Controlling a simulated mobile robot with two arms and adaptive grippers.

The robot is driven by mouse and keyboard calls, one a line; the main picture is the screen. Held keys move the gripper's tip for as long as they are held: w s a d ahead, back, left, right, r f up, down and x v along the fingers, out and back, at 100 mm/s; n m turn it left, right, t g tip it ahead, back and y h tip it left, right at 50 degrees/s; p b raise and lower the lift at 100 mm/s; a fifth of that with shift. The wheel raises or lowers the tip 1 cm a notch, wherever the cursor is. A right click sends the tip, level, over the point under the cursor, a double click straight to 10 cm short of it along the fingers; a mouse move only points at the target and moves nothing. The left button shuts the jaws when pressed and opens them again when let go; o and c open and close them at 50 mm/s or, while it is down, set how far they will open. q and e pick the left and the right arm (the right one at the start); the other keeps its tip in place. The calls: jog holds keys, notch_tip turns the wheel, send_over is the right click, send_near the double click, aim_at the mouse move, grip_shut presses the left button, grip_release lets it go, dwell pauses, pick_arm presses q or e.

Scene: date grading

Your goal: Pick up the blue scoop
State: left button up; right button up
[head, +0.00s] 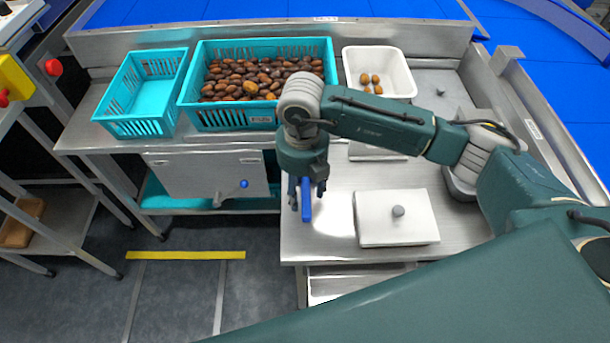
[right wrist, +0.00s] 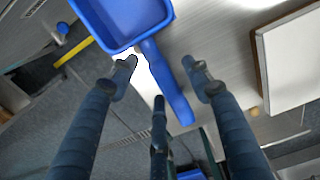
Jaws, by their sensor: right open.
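The blue scoop (right wrist: 122,20) shows in the right wrist view, its pan at the top left and its handle running down to the right. In the head view only part of the scoop (head: 306,207) shows at the front left of the steel table, below my right gripper (head: 307,186). My right gripper also shows in the right wrist view (right wrist: 160,68). Its fingers are open and spread on either side of the handle, with a gap on both sides. I cannot tell how far above the scoop they are. My left gripper is not in view.
A teal crate of dates (head: 328,91), an empty teal crate (head: 126,101) and a white tub with a few dates (head: 407,66) stand at the back. A white board with a knob (head: 372,233) lies right of the scoop. The table's front edge (head: 292,258) is close by.

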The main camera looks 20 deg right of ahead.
jog(key=shift+f, duration=0.25)
grip_shut()
jog(key=shift+r, duration=0.15)
notch_tip(320, 180, up, 20)
jog(key=b, duration=0.1)
dwell(0.4)
